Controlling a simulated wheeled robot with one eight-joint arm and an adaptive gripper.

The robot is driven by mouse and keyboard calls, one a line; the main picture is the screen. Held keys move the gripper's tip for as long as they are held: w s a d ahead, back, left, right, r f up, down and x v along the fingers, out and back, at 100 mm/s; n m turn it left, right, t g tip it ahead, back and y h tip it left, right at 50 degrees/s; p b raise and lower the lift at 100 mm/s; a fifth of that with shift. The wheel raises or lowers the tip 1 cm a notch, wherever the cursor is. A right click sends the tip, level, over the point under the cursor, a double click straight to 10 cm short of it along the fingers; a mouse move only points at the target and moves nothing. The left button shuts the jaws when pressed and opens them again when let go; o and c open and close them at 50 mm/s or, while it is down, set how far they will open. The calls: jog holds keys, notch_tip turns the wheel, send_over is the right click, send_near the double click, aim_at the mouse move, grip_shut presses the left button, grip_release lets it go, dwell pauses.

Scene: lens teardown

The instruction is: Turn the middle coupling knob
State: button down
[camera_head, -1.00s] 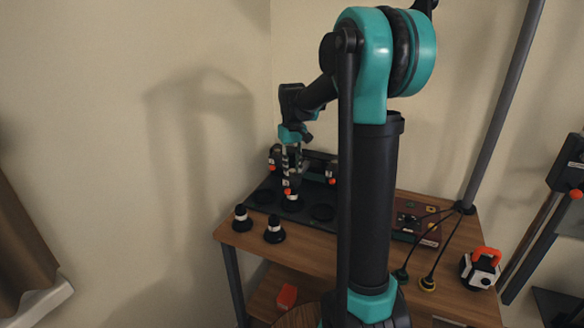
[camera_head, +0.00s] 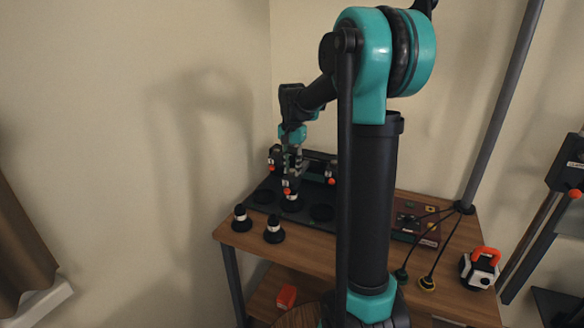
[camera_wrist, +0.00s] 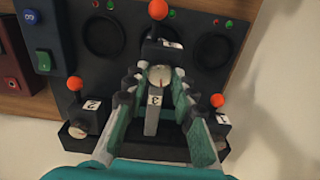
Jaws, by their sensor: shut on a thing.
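The middle coupling knob (camera_wrist: 160,76), a round pale disc with a reddish mark, sits between the fingertips in the wrist view. My gripper (camera_wrist: 158,80) is shut on it, with a finger on each side. A grey bar labelled 3 (camera_wrist: 153,118) lies between the fingers, below the knob in the picture. A dark block with an orange ball lever (camera_wrist: 158,10) stands just beyond the knob. In the head view, my gripper (camera_head: 291,180) points down over the dark fixture plate (camera_head: 262,187), and the knob cannot be made out there.
Orange-ball levers stand left (camera_wrist: 75,83) and right (camera_wrist: 217,100) of the fingers. Dark round recesses (camera_wrist: 103,37) lie beyond. Two black-and-white pieces (camera_head: 242,220) (camera_head: 273,231) stand on the wooden table's front left. A red panel (camera_head: 425,212) with cables lies to the right.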

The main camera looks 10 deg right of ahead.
aim_at(292, 170)
jog(key=shift+m, duration=1)
jog(key=c, duration=1.3)
grip_release()
jog(key=shift+o, duration=0.2)
notch_tip(292, 170, up, 12)
